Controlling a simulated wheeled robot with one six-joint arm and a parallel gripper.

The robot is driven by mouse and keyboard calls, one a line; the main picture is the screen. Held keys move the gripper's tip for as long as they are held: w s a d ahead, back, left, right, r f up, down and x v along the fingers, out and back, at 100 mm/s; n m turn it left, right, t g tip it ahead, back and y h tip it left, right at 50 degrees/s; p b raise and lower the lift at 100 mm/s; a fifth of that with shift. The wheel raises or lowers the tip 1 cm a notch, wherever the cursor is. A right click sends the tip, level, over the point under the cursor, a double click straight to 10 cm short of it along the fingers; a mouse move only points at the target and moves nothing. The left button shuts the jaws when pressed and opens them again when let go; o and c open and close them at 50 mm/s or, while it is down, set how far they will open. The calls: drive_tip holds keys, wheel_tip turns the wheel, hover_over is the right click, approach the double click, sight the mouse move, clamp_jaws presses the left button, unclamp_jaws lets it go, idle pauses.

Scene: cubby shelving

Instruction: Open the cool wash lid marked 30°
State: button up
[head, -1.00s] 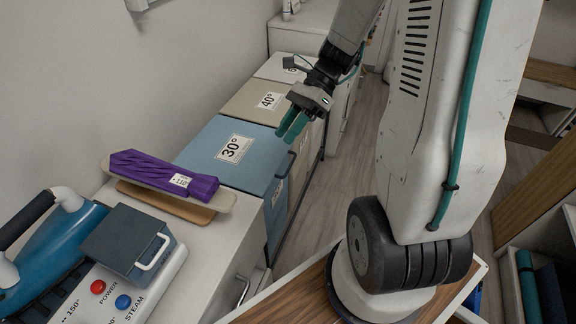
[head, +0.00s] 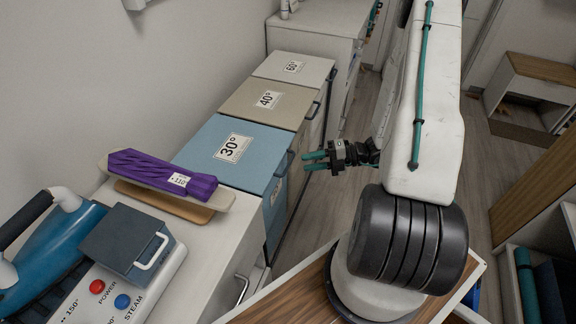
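The blue lid marked 30° (head: 212,150) lies shut on its blue bin, third from the back in the row. Its dark handle (head: 285,163) is on the right front edge. My gripper (head: 304,162) is just right of that handle, its teal fingers pointing left towards it. The fingers are apart with a narrow gap and nothing visible between them. The fingertips appear close to the handle but not around it; the exact depth is hard to tell.
A beige 40° lid (head: 245,103) and a white 60° lid (head: 310,64) lie shut behind. Nearer, a purple bundle (head: 150,170) lies on a board beside the blue lid. A blue iron (head: 50,245) and a steam control panel stand front left. Floor is free right of the bins.

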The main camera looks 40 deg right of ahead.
sight(288, 165)
drive_tip(key=x, duration=0.7)
drive_tip(key=shift+w+a, duration=0.1)
drive_tip(key=shift+a, duration=0.1)
clamp_jaws()
drive_tip(key=shift+a, duration=0.1)
